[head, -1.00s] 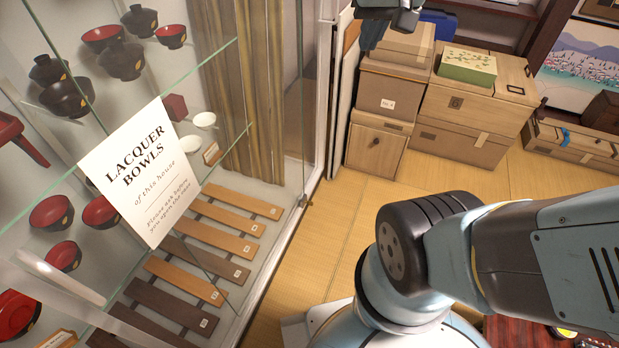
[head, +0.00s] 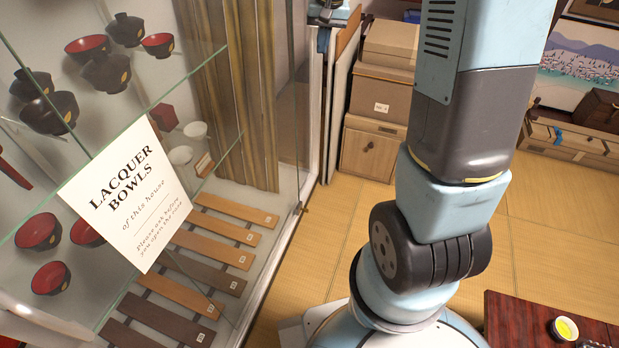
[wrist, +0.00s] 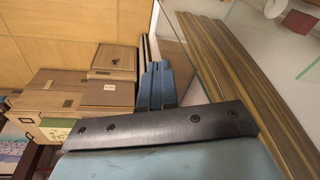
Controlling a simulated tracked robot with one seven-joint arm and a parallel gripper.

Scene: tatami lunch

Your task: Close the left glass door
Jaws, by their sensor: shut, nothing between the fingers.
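A glass-fronted display cabinet fills the left of the head view. A white sign reading "Lacquer Bowls" (head: 125,195) is on its front glass. A clear glass pane (head: 288,110) stands at the cabinet's right side, with a small dark fitting at its lower corner; it looks like a door, but how far it is open is unclear. Glass also shows in the wrist view (wrist: 200,40). My gripper (wrist: 157,64) is shut and empty, its blue fingers together beside the glass edge; contact cannot be told. In the head view my gripper (head: 323,40) is at the top edge, partly cut off.
Lacquer bowls (head: 108,72) stand on glass shelves inside the cabinet, above wooden slats (head: 210,250). Cardboard boxes (head: 380,95) and a wooden box (head: 372,150) stand behind my arm. A dark red table (head: 508,315) is at lower right. Tatami floor (head: 335,225) lies clear between.

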